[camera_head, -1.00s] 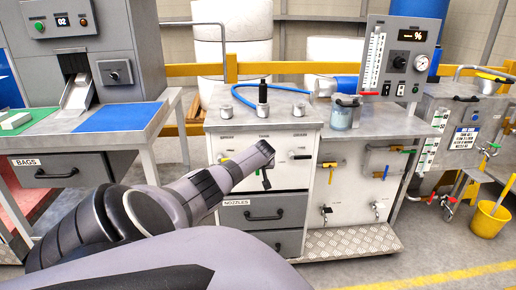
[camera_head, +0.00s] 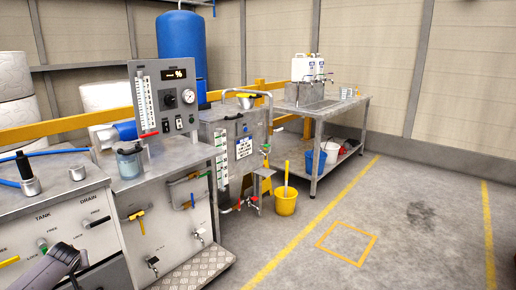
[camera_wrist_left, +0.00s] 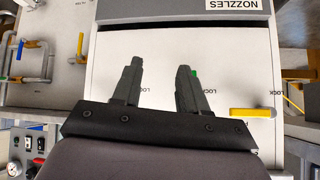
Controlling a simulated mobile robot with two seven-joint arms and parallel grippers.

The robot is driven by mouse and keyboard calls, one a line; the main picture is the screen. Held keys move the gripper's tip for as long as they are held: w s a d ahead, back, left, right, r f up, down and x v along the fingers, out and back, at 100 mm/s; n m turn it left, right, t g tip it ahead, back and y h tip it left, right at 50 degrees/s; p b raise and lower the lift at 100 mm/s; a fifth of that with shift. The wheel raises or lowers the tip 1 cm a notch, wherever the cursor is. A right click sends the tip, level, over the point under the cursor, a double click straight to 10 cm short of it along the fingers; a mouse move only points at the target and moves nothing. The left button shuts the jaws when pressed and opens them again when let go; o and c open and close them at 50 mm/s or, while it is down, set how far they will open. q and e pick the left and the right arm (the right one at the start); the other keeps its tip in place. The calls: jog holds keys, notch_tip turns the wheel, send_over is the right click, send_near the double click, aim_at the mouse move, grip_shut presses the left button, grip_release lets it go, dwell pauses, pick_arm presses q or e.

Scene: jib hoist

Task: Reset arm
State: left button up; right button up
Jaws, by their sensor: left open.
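My left gripper (camera_head: 68,258) shows at the lower left corner of the head view, in front of the white front panel (camera_head: 75,225) of a bench marked TANK and DRAIN. In the left wrist view the two fingers of my left gripper (camera_wrist_left: 160,68) stand apart with nothing between them. Behind them is a white panel (camera_wrist_left: 120,60) with LOCK marks and a yellow handle (camera_wrist_left: 252,112). A drawer label reading NOZZLES (camera_wrist_left: 235,5) appears upside down at the top. Most of my left arm is outside the head view. My right gripper is not in view.
A control panel with a gauge (camera_head: 165,97) and a glass jar (camera_head: 129,162) stand on the bench. A yellow bucket (camera_head: 285,203) and a steel table (camera_head: 345,103) with white jugs are farther right. Open floor with a yellow square (camera_head: 346,243) lies at the right.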

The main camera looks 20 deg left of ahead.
pick_arm(q)
jog(key=s+d+f+m+t+h+p, duration=0.1)
jog(key=s+d+f+m+h, duration=0.15)
jog(key=d, duration=0.75)
jog(key=s+d+f+m+t+h+p, duration=0.15)
jog(key=d+f+m, duration=0.25)
jog(key=d, duration=0.6)
jog(key=s+d+f+m+t+h+p, duration=0.1)
jog(key=d+f+m+h, duration=0.15)
jog(key=d, duration=0.75)
jog(key=s+d+r+m+t+h+p, duration=0.1)
jog(key=s+d+r, duration=0.3)
jog(key=d, duration=0.6)
jog(key=s+d+r+m+t+h+p, duration=0.1)
jog(key=s+d+r+m+h+p, duration=0.1)
jog(key=s+d+r, duration=0.3)
jog(key=s+d, duration=0.3)
jog(key=d, duration=0.2)
jog(key=shift+m, duration=0.3)
jog(key=shift+a+t, duration=0.1)
jog(key=shift+t, duration=0.15)
